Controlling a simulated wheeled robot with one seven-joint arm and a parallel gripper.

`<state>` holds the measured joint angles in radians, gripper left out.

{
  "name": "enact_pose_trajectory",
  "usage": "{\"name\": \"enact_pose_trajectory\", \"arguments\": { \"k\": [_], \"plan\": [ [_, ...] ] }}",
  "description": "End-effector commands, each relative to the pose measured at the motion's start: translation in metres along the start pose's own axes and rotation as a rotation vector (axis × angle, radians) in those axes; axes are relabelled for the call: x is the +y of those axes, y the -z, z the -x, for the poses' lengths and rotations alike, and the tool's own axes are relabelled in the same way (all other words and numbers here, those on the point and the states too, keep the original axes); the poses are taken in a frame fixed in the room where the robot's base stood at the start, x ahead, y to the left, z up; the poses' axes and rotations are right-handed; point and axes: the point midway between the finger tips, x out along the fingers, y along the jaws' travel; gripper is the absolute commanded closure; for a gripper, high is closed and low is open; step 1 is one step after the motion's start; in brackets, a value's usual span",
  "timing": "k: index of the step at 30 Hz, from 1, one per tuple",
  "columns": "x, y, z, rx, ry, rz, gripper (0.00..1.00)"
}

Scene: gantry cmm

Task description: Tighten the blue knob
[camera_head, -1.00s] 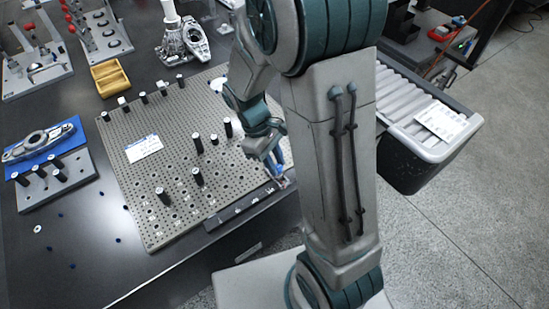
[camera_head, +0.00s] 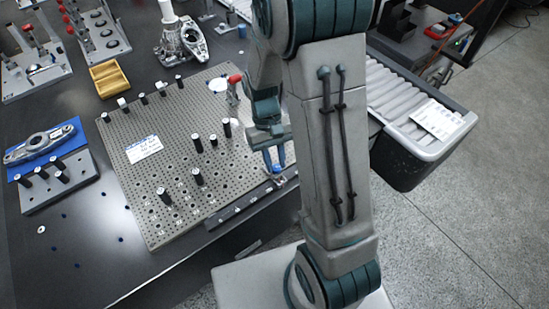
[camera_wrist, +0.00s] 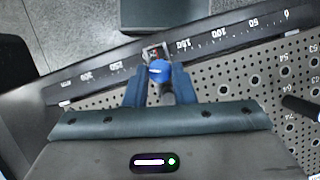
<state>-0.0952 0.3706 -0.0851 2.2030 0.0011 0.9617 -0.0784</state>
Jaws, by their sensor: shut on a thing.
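The blue knob (camera_wrist: 159,70) shows in the wrist view between the fingertips of my gripper (camera_wrist: 160,82). It has a pale mark on its top and sits by a small metal bracket (camera_wrist: 154,52) at the scaled rail. My gripper is shut on the knob, one blue finger on each side. In the head view my gripper (camera_head: 275,164) points down at the front right edge of the perforated plate (camera_head: 180,224), over the dark rail (camera_head: 240,208). The knob is too small and too covered by the fingers to make out clearly there.
Several black posts (camera_head: 197,178) stand on the perforated plate. A red-tipped clamp (camera_head: 234,82) stands near its back right. A blue mat with a metal part (camera_head: 40,142) lies at left. A roller conveyor (camera_head: 395,95) is at right, beyond my arm.

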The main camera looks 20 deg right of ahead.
Motion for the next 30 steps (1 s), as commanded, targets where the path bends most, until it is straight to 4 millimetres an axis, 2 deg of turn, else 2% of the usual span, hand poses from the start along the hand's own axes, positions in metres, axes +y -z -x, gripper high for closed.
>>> {"name": "enact_pose_trajectory", "arguments": {
  "k": [13, 14, 15, 16, 25, 30],
  "plan": [
    [0.000, 0.001, 0.001, 0.004, 0.003, -0.008, 1.00],
    [0.000, 0.001, 0.001, 0.004, 0.003, -0.008, 0.69],
    [0.000, 0.001, 0.001, 0.004, 0.003, -0.008, 0.57],
    [0.000, 0.001, 0.001, 0.004, 0.003, -0.008, 0.55],
    [0.000, 0.000, 0.002, 0.003, 0.003, -0.007, 0.55],
    [0.000, 0.001, 0.022, 0.006, 0.003, -0.007, 0.55]
  ]
}}
